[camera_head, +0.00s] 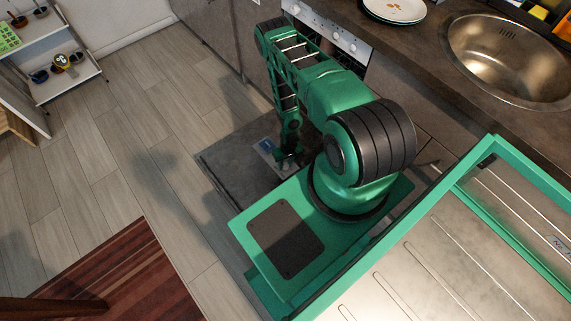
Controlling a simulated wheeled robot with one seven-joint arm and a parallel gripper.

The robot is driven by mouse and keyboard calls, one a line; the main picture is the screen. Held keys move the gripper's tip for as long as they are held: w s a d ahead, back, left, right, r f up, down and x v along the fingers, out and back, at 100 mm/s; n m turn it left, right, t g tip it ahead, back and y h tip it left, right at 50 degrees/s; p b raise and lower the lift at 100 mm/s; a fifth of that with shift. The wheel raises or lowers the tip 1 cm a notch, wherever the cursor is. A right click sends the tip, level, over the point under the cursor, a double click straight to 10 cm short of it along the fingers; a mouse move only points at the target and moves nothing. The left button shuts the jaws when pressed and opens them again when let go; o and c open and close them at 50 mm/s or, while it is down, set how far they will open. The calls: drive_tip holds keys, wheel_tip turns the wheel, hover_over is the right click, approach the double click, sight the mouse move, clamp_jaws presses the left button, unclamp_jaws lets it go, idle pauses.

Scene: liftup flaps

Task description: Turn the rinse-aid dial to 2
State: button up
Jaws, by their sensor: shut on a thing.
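The grey door (232,160), folded down flat, lies low in front of the cabinets. A small pale blue and white dispenser panel (264,147) is set in it, partly covered by my arm. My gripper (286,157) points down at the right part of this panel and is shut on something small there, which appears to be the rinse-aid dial. The dial itself and its numbers are too small and too covered to make out, so its setting cannot be told.
An oven front with knobs (326,29), a plate (394,10) and a steel sink (508,58) line the counter at the upper right. A striped rug (118,278) and a white shelf (62,88) are at left. The wooden floor between is clear.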

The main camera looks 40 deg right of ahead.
sight(287, 166)
drive_tip(key=o, duration=1)
drive_tip(key=shift+o, duration=0.2)
wheel_tip(287, 166, up, 11)
drive_tip(key=shift+s+d+f, duration=0.15)
drive_tip(key=shift+s+d, duration=0.05)
drive_tip(key=shift+s, duration=0.05)
